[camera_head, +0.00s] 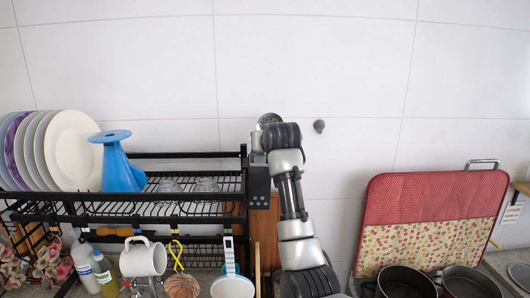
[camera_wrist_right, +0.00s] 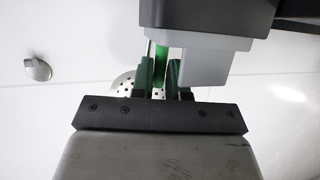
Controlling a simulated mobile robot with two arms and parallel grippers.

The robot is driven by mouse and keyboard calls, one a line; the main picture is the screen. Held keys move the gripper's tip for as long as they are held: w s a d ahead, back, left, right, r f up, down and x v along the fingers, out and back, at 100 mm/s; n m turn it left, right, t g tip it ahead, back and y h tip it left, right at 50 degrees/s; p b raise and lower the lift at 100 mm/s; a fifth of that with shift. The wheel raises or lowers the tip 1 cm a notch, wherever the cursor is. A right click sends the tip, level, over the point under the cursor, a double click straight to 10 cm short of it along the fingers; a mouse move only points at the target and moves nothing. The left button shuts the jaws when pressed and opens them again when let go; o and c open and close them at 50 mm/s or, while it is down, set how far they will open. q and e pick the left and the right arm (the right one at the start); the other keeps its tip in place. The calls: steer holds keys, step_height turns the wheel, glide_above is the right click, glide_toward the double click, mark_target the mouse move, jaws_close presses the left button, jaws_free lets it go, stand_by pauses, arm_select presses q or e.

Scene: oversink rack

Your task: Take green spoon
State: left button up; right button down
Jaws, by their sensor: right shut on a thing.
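The green spoon's bright green handle (camera_wrist_right: 161,62) shows between the dark green fingers of my right gripper (camera_wrist_right: 159,76) in the right wrist view. The gripper is shut on it. A perforated metal disc (camera_wrist_right: 124,82) shows just behind the fingers; I cannot tell whether it belongs to the spoon. In the head view my right arm reaches up at the right end of the black rack. Its wrist hides the gripper and most of the spoon there. A round metal piece (camera_head: 270,118) shows above the wrist. My left gripper is not in view.
The black rack (camera_head: 150,218) holds several plates (camera_head: 72,150), a blue funnel-like item (camera_head: 118,165) and glasses (camera_head: 206,185). A white mug (camera_head: 143,258) hangs below. A red patterned board (camera_head: 433,200) and dark pots (camera_head: 405,283) stand right. The tiled wall is close behind.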

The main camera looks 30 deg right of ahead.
mark_target(262, 119)
step_height(262, 119, up, 8)
steer(key=b, duration=0.3)
steer(key=shift+f, duration=0.25)
step_height(262, 119, up, 2)
